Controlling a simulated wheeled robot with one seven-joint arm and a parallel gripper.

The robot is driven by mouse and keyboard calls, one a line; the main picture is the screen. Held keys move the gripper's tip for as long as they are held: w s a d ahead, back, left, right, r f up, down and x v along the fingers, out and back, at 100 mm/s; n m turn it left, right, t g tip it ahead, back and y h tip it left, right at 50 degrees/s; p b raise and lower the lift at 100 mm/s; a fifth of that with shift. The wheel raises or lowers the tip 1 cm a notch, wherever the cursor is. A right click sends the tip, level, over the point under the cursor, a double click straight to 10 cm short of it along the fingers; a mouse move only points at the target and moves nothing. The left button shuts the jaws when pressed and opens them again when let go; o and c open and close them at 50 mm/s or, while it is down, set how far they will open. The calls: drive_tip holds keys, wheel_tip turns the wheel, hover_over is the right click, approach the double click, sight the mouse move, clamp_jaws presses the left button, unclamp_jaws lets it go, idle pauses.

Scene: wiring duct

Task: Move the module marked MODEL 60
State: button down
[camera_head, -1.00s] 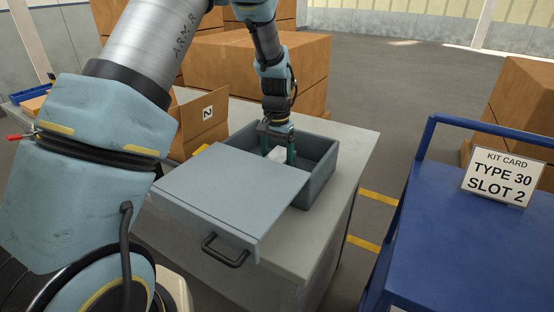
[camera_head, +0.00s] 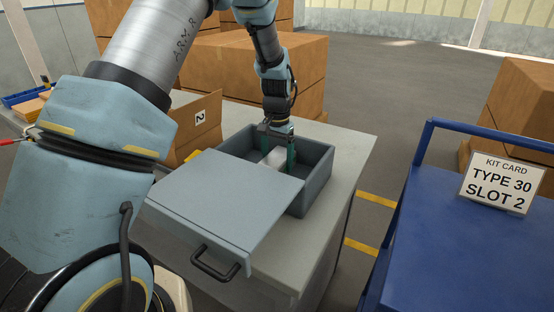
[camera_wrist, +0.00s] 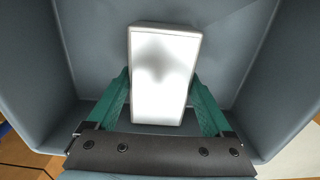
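A white rectangular module (camera_head: 273,157) is inside the grey open-topped drawer box (camera_head: 318,172). Its broad face fills the middle of the wrist view (camera_wrist: 163,75). That face looks blank and bright, so no MODEL 60 marking is readable. My gripper (camera_head: 278,158) reaches down into the box with green fingers on either side of the module. In the wrist view, the fingertips (camera_wrist: 161,76) meet the module's left and right sides, and it appears held between them. The module's lower part is hidden behind the grey cover (camera_head: 225,200).
The cover, with a black handle (camera_head: 216,264), overlaps the box's front. The box's raised walls surround my gripper closely. A cardboard box marked 2 (camera_head: 198,128) stands behind left.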

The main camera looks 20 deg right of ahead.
sight(277, 157)
unclamp_jaws()
wheel_tip(277, 157, up, 11)
drive_tip(key=b, duration=0.2)
drive_tip(key=shift+b, duration=0.35)
drive_tip(key=shift+f, duration=0.1)
